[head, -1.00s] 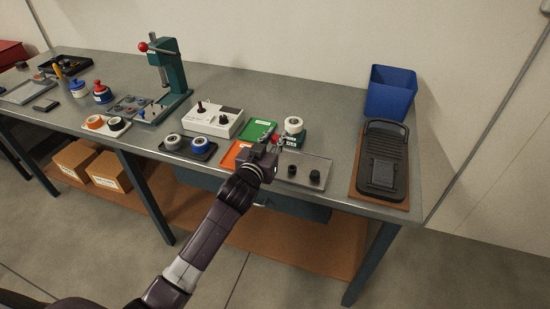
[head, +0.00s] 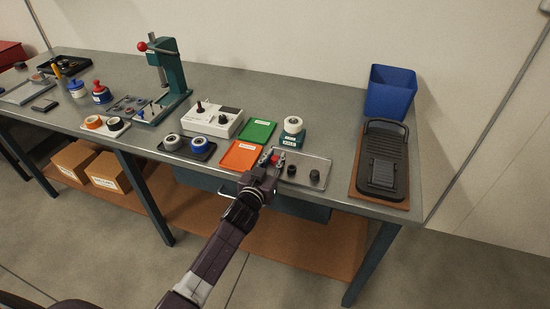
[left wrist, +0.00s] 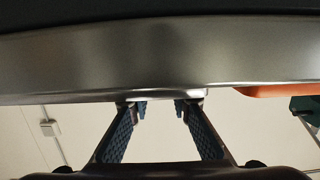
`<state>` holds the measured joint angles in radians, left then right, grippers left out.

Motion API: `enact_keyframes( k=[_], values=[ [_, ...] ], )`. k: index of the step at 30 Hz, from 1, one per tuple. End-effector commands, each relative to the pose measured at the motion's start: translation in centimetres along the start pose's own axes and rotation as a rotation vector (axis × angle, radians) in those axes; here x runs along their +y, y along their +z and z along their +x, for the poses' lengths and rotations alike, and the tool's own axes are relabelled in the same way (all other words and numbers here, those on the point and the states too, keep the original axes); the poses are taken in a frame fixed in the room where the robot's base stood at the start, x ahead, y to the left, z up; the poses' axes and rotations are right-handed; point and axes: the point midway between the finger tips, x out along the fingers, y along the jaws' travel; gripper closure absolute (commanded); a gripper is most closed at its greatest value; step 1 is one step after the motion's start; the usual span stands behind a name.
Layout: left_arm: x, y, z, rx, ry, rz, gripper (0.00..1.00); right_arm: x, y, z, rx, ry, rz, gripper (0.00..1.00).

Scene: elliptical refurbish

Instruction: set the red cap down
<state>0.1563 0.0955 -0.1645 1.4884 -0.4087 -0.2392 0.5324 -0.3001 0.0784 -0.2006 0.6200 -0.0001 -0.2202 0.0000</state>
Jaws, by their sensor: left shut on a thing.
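My left gripper (head: 270,160) is at the left end of the shallow metal tray (head: 318,180), near the bench's front edge. A small red cap (head: 275,159) shows at its fingertips, and the gripper is shut on it. The fingers hide part of the cap, and I cannot tell whether it touches the tray. In the left wrist view the two fingers (left wrist: 160,106) reach toward a broad grey metal surface; the cap cannot be made out there. My right gripper is not in view.
Two dark knobs (head: 315,175) stand in the metal tray, with bare room around them. An orange tray (head: 240,156) and a green tray (head: 257,131) lie to the left. A black footrest-like item (head: 383,160) is right.

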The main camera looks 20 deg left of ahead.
Motion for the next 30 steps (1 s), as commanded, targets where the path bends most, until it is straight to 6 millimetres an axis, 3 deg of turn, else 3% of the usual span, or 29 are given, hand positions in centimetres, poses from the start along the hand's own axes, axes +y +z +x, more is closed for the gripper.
enact_keyframes(
  k=[3, 14, 20, 30],
  values=[
    [0.0, 0.1, 0.0, 0.000, 0.000, 0.000, 0.74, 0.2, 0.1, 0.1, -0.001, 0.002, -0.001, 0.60],
    [0.0, -0.4, -0.1, -0.001, 0.000, -0.001, 0.74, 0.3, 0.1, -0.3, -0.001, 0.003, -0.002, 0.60],
    [0.0, 0.0, -2.9, -0.002, 0.001, -0.002, 0.74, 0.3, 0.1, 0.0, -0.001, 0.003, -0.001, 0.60],
    [0.0, -0.1, -9.5, -0.001, 0.000, -0.001, 0.74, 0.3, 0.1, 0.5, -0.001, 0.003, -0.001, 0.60]
  ],
)
